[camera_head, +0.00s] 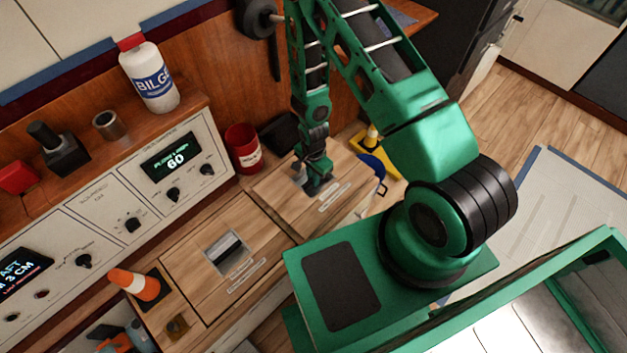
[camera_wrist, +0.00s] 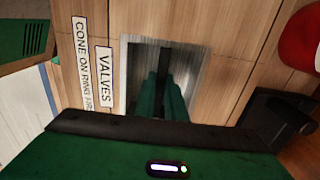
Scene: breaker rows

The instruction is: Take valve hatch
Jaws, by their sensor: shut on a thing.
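The valve hatch (camera_head: 292,213) is a wooden panel in the counter, right of a similar panel in the head view. In the wrist view the hatch (camera_wrist: 215,75) carries white labels, one reading "VALVES" (camera_wrist: 104,75). Its metal recessed pull (camera_wrist: 190,72) has a dark bar across it. My gripper (camera_head: 317,186) points down at this pull. In the wrist view my gripper (camera_wrist: 165,88) has its green fingers inside the recess, shut on the bar. The hatch appears to lie flush in the counter. The fingertips are partly hidden in the head view.
A red can (camera_head: 243,148) and a black box (camera_head: 281,133) stand behind the valve hatch. A yellow object (camera_head: 385,163) and a blue ring (camera_head: 376,172) are to its right.

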